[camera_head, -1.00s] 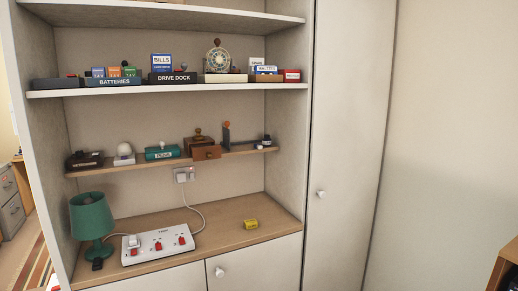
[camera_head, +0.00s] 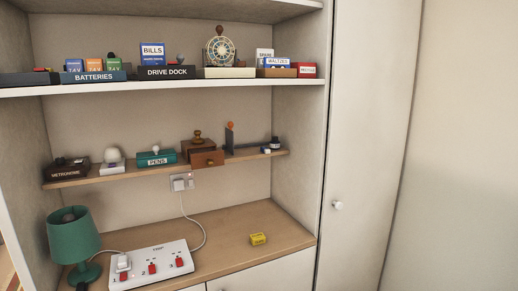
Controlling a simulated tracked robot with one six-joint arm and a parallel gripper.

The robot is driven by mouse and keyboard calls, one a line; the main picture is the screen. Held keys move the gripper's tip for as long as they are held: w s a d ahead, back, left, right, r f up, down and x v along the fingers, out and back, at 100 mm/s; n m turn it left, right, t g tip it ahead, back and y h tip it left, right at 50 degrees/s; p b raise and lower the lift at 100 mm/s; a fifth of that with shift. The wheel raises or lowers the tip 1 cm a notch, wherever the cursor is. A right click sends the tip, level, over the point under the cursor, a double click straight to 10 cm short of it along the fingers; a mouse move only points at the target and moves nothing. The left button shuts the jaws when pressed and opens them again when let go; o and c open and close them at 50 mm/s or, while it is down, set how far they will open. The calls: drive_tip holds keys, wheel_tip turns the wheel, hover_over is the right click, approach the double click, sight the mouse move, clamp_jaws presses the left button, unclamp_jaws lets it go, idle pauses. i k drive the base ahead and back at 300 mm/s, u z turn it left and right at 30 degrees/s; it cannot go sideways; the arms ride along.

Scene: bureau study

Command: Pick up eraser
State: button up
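I cannot tell for sure which thing is the eraser. A small white block (camera_head: 266,150) lies near the right end of the narrow middle shelf, beside a small dark bottle (camera_head: 275,143). A small yellow block (camera_head: 257,239) with dark lettering too small to read lies alone on the wooden counter (camera_head: 225,245). My gripper is not in view.
The middle shelf (camera_head: 125,173) also holds a metronome box (camera_head: 68,170), a green pens box (camera_head: 156,158) and a brown drawer box (camera_head: 207,159). A green lamp (camera_head: 73,236) and a white switch strip (camera_head: 150,265) stand on the counter. The counter around the yellow block is clear.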

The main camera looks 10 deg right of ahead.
sight(264, 150)
drive_tip(key=i, duration=1.3)
drive_tip(key=u, duration=1.05)
